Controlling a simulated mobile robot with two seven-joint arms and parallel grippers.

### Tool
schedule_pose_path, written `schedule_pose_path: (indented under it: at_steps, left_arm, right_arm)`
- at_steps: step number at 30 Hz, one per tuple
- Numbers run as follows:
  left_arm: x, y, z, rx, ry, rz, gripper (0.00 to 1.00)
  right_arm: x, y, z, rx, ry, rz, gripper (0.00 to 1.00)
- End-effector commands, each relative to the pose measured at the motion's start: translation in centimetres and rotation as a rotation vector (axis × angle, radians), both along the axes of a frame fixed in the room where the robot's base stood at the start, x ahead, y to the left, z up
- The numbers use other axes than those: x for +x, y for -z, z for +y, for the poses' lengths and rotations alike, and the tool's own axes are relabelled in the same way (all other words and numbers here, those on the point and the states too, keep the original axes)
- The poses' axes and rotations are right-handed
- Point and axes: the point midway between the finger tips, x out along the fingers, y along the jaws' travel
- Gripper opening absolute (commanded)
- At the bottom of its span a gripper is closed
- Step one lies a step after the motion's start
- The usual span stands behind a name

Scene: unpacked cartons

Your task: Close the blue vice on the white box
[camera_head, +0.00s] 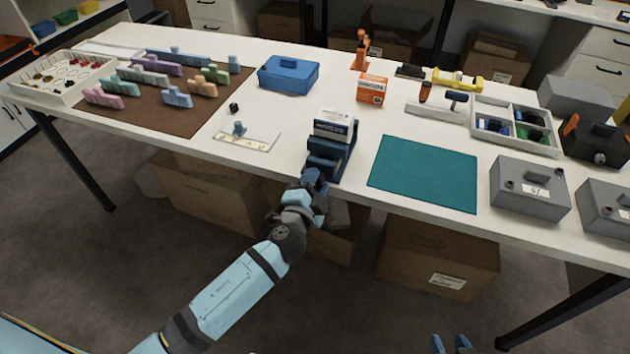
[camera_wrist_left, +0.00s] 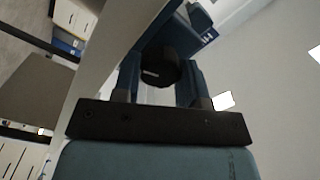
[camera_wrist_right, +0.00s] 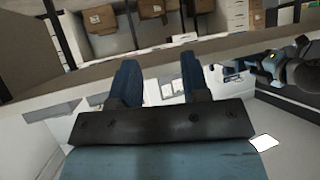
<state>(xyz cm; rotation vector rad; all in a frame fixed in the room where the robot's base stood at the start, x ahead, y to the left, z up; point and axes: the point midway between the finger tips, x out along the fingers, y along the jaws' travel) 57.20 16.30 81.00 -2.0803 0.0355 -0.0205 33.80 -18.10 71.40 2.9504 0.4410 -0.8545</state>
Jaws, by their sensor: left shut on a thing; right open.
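The blue vice (camera_head: 326,166) stands at the front edge of the white table. The white box (camera_head: 332,124), with a blue printed band, sits upright in the top of the vice between its jaws; I cannot tell whether both jaws touch it. My left gripper (camera_head: 315,182) is at the front of the vice, shut on its dark round knob. In the left wrist view the knob (camera_wrist_left: 160,68) lies between the two blue fingers. My right gripper (camera_head: 452,344) is open and empty, low in front of the table; its spread fingers also show in the right wrist view (camera_wrist_right: 160,85).
A teal mat (camera_head: 425,173) lies right of the vice. Grey boxes (camera_head: 528,188) stand further right. A blue case (camera_head: 288,75) and an orange-white box (camera_head: 372,89) stand behind. A ruler plate (camera_head: 246,138) lies left. Cartons (camera_head: 435,260) sit under the table.

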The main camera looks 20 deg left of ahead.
Motion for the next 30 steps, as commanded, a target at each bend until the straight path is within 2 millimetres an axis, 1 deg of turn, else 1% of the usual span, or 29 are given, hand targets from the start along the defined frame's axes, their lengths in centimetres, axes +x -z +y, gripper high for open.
schedule_pose_path:
  at_steps: [9,26,30]
  left_arm:
    - [0.0,-0.1,0.0,0.302,-0.001,-0.011,0.15]
    - [0.0,0.1,0.0,0.836,0.001,-0.029,0.15]
    - [0.0,0.1,0.0,0.967,0.001,-0.034,0.15]
  right_arm:
    - [0.0,-0.8,-0.1,0.005,0.003,0.003,0.43]
    - [-0.2,-1.2,-0.2,0.009,0.012,0.028,0.43]
    - [-0.1,-1.7,-0.3,0.012,0.014,0.030,0.43]
